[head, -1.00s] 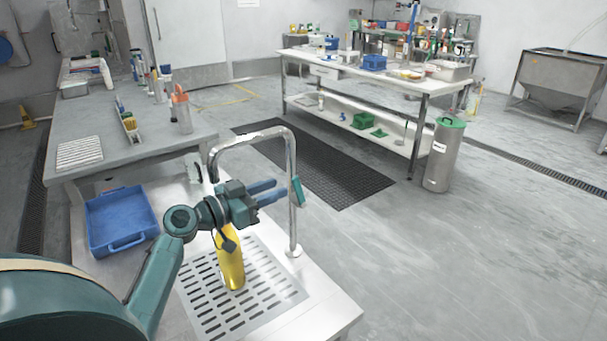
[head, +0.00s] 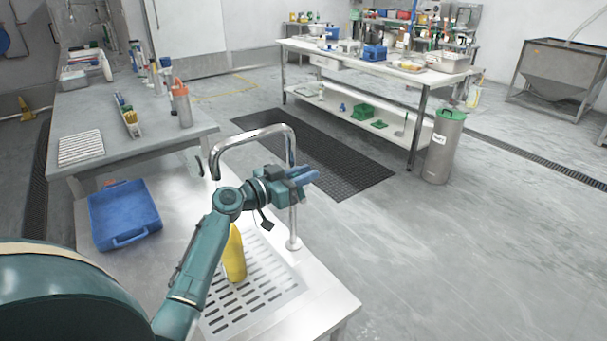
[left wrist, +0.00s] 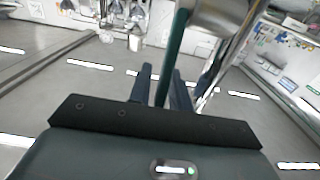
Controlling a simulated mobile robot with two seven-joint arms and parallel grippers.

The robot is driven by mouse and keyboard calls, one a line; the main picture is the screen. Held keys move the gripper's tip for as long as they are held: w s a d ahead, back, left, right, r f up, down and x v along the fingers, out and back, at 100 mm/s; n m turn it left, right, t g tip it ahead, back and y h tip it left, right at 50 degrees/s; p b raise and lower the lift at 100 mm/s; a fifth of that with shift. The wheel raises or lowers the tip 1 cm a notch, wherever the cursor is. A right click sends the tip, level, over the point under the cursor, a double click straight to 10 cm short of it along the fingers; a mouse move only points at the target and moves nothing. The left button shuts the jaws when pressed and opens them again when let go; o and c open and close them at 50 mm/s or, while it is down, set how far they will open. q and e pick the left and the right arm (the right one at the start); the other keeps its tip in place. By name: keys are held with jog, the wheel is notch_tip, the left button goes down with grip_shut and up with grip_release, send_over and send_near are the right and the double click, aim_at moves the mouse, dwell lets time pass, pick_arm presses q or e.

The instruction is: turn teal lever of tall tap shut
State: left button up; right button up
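The tall tap (head: 292,222) is a silver arched pipe standing at the right edge of the sink counter. Its teal lever is hidden behind my gripper in the head view. In the left wrist view the teal lever (left wrist: 173,58) runs between my two dark blue fingers, close to the right one, with a gap to the left one. My left gripper (head: 306,179) is at the tap's upright pipe and looks open around the lever; it also shows in the left wrist view (left wrist: 163,75). My right gripper is not in view.
A yellow bottle (head: 235,258) stands on the slotted drain grate (head: 264,295) below my left arm. A blue tray (head: 122,215) lies on the counter at left. A steel bin with a green lid (head: 444,148) stands on the floor at right.

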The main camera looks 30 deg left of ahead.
pick_arm(q)
grip_shut()
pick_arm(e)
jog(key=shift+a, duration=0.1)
pick_arm(q)
jog(key=shift+w+d+r+g+p, duration=0.2)
jog(key=shift+w+g+p, duration=0.2)
jog(key=shift+g+p, duration=0.45)
jog(key=shift+w+d+f+g+y+p, duration=0.15)
jog(key=shift+w+f+g+y+p, duration=0.35)
jog(key=shift+p, duration=0.3)
jog(key=shift+o, duration=1.3)
grip_release()
jog(key=shift+r, duration=0.1)
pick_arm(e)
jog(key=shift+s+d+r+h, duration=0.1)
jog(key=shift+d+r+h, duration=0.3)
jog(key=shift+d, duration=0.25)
pick_arm(q)
jog(key=shift+s, duration=0.1)
